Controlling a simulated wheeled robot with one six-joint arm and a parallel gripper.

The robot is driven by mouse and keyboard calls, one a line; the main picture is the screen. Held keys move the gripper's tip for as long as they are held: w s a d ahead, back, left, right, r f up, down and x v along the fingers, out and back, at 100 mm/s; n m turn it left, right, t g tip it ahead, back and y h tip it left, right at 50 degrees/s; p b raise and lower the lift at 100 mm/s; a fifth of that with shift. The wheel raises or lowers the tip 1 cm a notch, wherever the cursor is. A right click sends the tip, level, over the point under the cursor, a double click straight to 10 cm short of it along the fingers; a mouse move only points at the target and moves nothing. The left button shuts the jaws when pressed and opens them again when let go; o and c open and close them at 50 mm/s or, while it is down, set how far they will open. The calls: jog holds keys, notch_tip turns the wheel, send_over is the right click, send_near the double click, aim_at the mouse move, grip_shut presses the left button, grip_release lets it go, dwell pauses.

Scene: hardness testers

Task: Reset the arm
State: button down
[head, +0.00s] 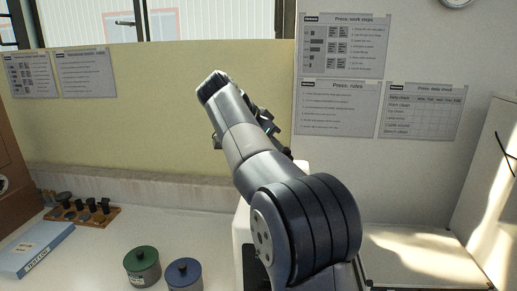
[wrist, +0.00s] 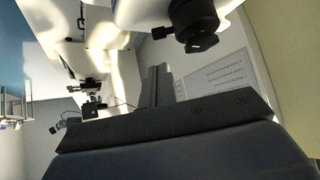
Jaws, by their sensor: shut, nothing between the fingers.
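My arm stands raised in the middle of the head view, bent at a large grey joint, with its upper part leaning to the left. My gripper (wrist: 157,70) shows in the wrist view as two dark fingers side by side, shut and empty. In the head view the fingers are mostly hidden behind the arm, so I cannot make them out clearly. The gripper is up in the air, apart from the worktop.
A green-lidded tin (head: 142,264) and a blue-lidded tin (head: 184,274) stand on the white worktop. A wooden rack (head: 85,214) with dark pieces and a blue box (head: 36,249) lie left. A black knob (wrist: 196,22) hangs near the fingers in the wrist view.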

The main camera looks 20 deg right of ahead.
dwell(0.3)
jog(key=x, duration=1)
jog(key=shift+s+d+f, duration=0.1)
jog(key=shift+d+f, duration=0.05)
jog(key=shift+f, duration=0.1)
jog(key=shift+d+f, duration=0.25)
jog(key=shift+d, duration=0.15)
jog(key=shift+r, duration=0.15)
